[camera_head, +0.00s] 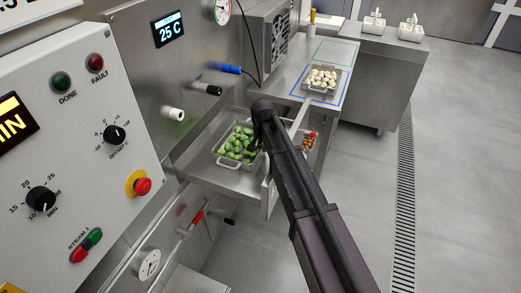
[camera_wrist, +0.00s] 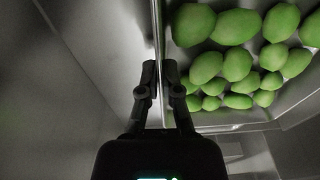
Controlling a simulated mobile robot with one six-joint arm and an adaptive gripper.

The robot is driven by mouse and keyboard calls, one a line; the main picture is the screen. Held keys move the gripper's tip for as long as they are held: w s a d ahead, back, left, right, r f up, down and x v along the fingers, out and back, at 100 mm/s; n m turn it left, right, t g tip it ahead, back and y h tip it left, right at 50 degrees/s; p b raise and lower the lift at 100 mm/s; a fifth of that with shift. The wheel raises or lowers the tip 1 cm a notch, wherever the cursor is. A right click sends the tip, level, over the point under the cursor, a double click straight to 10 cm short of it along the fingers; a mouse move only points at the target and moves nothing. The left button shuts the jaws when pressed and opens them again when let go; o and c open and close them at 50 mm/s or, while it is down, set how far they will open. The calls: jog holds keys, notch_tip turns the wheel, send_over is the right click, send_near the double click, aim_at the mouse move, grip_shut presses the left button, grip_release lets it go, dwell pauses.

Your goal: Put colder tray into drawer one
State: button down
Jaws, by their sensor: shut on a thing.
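A metal tray of green filled pasta (camera_head: 218,158) sits in or over an open drawer (camera_head: 232,183) below the display. My gripper (camera_head: 256,146) reaches down at its right side. In the wrist view, my gripper (camera_wrist: 161,66) has its fingers close together on either side of the tray's wall (camera_wrist: 160,28), shut on it. A second tray with red and brown pieces (camera_head: 311,140) is partly hidden behind my arm. A third tray of white pasta (camera_head: 307,87) stands on the counter. No temperature of any tray is readable, nor a drawer number.
A display (camera_head: 169,29) reads 25 C. Black (camera_head: 207,88), white (camera_head: 173,113) and blue (camera_head: 230,69) handles stick out from the steel wall. Blue and green outlines mark the counter (camera_head: 330,60). A control panel (camera_head: 80,140) fills the left. The floor at right is clear.

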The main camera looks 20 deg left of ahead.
jog(key=shift+f, duration=0.25)
jog(key=c, duration=0.8)
grip_release()
jog(key=shift+r, duration=0.2)
notch_tip(320, 180, up, 12)
jog(key=s+p, duration=0.1)
jog(key=p, duration=1.1)
jog(key=shift+s, duration=0.25)
jog(key=shift+d, duration=0.1)
